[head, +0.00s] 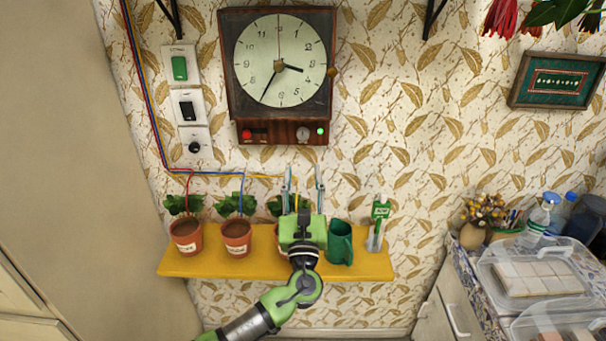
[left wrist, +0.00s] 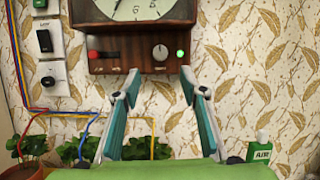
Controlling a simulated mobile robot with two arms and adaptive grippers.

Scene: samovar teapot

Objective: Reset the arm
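My left gripper (head: 304,190) is in front of the wall, above the yellow shelf (head: 200,265) and below the clock box. Its two fingers are spread apart with nothing between them. In the left wrist view the open fingers (left wrist: 160,95) point up toward the lower panel of the wall clock (left wrist: 130,10). My green left arm comes from the bottom of the head view and covers part of the third potted plant. My right gripper is in neither view.
The shelf holds potted plants (head: 186,236) (head: 236,237), a green mug (head: 340,242) and a green-labelled item (head: 378,222). The clock (head: 280,60) and switches (head: 180,68) are on the wall. A cluttered counter (head: 475,262) stands at right.

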